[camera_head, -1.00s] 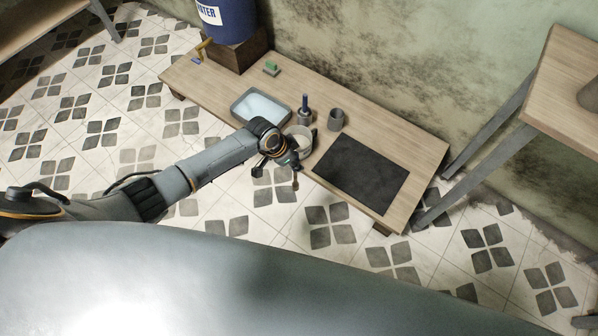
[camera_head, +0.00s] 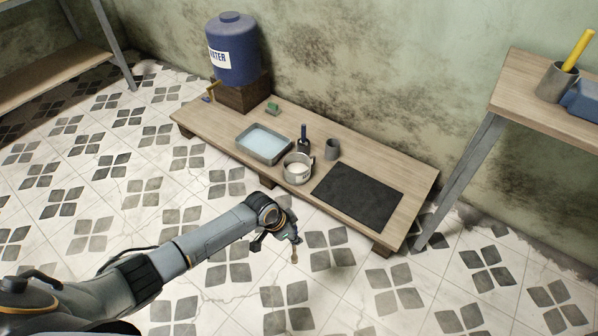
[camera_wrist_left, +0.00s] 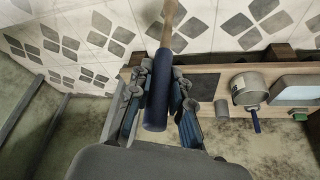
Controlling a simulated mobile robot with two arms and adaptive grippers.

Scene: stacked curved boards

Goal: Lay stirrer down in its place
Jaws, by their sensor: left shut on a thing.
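My left gripper (camera_head: 285,232) is out over the tiled floor, in front of the low table, apart from everything on it. In the left wrist view, the left gripper (camera_wrist_left: 160,88) is shut on the stirrer (camera_wrist_left: 158,95), which has a dark blue handle and a wooden shaft. In the head view, only a brown end of the stirrer (camera_head: 294,256) shows below the fingers. The low wooden table (camera_head: 410,205) bears a pale pot (camera_head: 297,172). My right gripper is in neither view.
A higher table (camera_head: 540,112) stands right.

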